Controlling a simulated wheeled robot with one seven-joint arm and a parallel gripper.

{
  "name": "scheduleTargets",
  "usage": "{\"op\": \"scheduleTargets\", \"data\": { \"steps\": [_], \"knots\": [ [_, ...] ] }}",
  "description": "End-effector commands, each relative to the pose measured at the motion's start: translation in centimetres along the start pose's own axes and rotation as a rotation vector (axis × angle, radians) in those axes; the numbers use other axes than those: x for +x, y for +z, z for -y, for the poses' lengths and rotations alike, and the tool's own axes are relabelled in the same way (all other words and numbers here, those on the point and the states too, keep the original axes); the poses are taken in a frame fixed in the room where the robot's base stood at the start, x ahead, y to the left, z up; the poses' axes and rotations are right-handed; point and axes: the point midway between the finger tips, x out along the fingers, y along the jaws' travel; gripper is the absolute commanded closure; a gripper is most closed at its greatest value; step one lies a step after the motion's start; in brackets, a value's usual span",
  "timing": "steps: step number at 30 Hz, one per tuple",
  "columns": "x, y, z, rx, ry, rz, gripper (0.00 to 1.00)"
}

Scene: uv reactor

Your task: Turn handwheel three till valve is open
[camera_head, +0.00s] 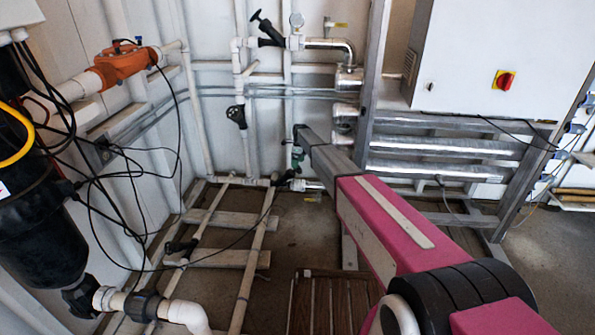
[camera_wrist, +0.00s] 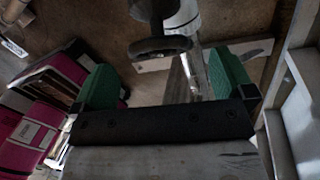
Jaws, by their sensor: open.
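My gripper (camera_head: 297,150) is at the far end of my pink arm, low by the pipes at the back wall in the head view. In the wrist view my gripper (camera_wrist: 165,72) is open, its two green fingers wide apart and nothing held between them. A dark round handwheel (camera_wrist: 160,47) shows ahead of the gap between the fingers, apart from both, on a dark valve body with a white pipe. In the head view a black valve handle (camera_head: 285,178) sits just below my gripper. No number is readable, so I cannot tell which handwheel is three.
Other black valve handles sit on the wall pipe (camera_head: 237,115), at the top (camera_head: 268,28) and on the floor pipe (camera_head: 180,247). A metal frame with pipes (camera_head: 445,145) stands right of my gripper, under a white cabinet (camera_head: 505,50). Loose cables hang at left.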

Motion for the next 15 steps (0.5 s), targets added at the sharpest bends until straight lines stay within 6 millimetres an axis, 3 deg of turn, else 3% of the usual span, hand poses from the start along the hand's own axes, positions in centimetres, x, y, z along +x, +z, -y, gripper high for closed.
{"op": "scheduleTargets", "data": {
  "steps": [7, 15],
  "knots": [
    [4.0, 0.0, 0.0, -0.001, 0.000, 0.000, 0.00],
    [4.9, 0.0, 0.0, -0.001, 0.000, 0.001, 0.00]
  ]
}}
